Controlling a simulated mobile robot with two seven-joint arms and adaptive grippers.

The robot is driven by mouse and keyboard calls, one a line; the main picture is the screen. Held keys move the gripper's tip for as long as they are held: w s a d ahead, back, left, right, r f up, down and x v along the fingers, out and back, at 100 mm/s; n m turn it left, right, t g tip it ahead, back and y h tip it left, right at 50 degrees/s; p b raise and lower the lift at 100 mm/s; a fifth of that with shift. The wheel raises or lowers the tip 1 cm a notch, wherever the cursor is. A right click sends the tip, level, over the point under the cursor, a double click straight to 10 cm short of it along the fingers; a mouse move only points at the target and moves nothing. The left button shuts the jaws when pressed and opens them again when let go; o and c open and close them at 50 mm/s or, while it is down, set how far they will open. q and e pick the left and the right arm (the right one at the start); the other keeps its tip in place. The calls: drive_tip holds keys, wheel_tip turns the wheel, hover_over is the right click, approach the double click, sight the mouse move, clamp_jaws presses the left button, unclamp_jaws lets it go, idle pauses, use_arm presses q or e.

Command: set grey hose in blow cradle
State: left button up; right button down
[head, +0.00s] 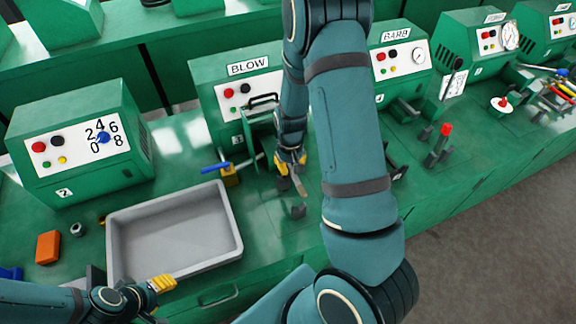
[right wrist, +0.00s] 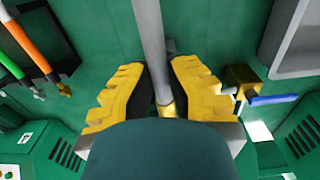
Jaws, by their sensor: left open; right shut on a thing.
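The grey hose (right wrist: 149,30) runs up the middle of the right wrist view and has a brass end fitting (right wrist: 167,108). My right gripper (right wrist: 158,85) is shut on it, with a yellow finger on each side. In the head view my right gripper (head: 291,161) is low in front of the BLOW machine (head: 236,75), and a short piece of the hose (head: 300,187) shows below its fingers. A dark cradle block (head: 298,211) stands just below that piece; I cannot tell whether they touch. My left gripper (head: 161,284) is open and empty at the tray's front edge.
A grey tray (head: 233,240) lies left of the cradle. An orange block (head: 48,246) and a nut (head: 77,229) lie left of the tray. Orange hose (right wrist: 30,42) shows in the wrist view.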

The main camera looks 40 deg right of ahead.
drive_tip(key=shift+a+f, duration=0.1)
drive_tip(key=shift+f+b, duration=0.4)
drive_tip(key=shift+f, duration=0.3)
wheel_tip(320, 180, down, 9)
drive_tip(key=b, duration=0.7)
drive_tip(key=c, duration=1)
unclamp_jaws()
wheel_tip(320, 180, up, 12)
drive_tip(key=shift+r, duration=0.1)
